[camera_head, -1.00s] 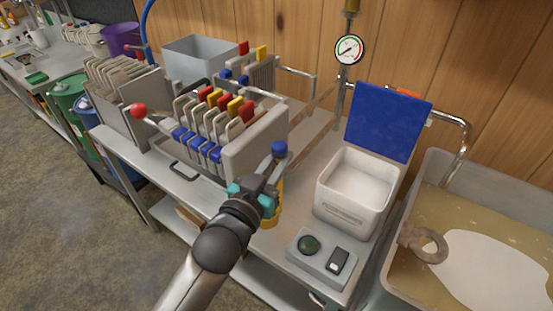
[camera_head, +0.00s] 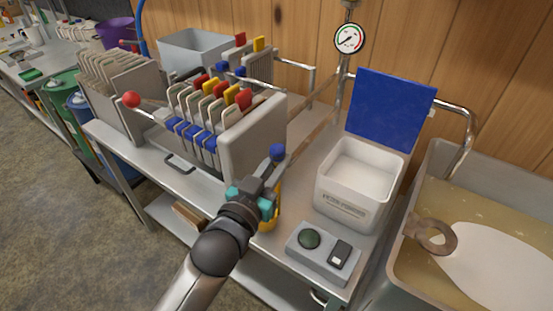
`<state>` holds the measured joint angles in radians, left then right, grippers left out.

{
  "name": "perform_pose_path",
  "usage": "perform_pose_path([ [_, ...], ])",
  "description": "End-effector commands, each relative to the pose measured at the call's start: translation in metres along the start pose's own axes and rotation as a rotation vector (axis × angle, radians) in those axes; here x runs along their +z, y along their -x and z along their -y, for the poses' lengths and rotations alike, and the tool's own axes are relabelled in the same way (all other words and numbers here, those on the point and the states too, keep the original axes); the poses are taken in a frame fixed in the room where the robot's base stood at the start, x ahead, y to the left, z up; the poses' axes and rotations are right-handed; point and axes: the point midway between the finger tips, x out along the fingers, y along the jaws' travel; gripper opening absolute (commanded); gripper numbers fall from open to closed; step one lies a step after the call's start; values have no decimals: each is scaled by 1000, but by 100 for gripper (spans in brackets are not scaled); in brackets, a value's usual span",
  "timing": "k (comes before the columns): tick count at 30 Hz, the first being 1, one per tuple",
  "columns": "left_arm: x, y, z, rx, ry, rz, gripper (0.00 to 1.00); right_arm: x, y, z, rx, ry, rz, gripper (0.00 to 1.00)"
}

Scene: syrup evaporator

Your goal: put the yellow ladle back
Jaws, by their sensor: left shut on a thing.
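My left gripper (camera_head: 253,197), with teal fingers, is over the bench between the filter press and the white box. It is shut on a yellow thing, which I take to be the yellow ladle (camera_head: 277,205). Only narrow yellow parts show beside and below the jaws; the rest is hidden behind the gripper. A blue ball (camera_head: 277,152) stands just above the jaws. I cannot tell what it belongs to. My right gripper is out of view.
The filter press (camera_head: 250,135) with coloured tabs is close behind the gripper. An open white box (camera_head: 345,210) with a blue lid and a switch box (camera_head: 323,253) are to the right. A steel pan (camera_head: 402,255) of amber liquid is at far right.

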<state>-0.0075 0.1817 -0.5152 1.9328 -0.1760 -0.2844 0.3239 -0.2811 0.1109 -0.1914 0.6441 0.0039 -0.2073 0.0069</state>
Motion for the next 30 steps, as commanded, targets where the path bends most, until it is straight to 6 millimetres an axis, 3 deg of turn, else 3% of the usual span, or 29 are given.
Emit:
perform_pose_path([
  [2, 8, 0, 0, -1, 0, -1, 0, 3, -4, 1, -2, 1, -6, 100],
  [25, 20, -2, 0, 0, -1, -2, 0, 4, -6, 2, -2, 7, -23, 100],
  [26, 20, -2, 0, 0, -1, -2, 21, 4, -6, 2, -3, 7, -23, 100],
  [30, 20, -1, 0, 0, 0, -2, 37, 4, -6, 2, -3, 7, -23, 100],
])
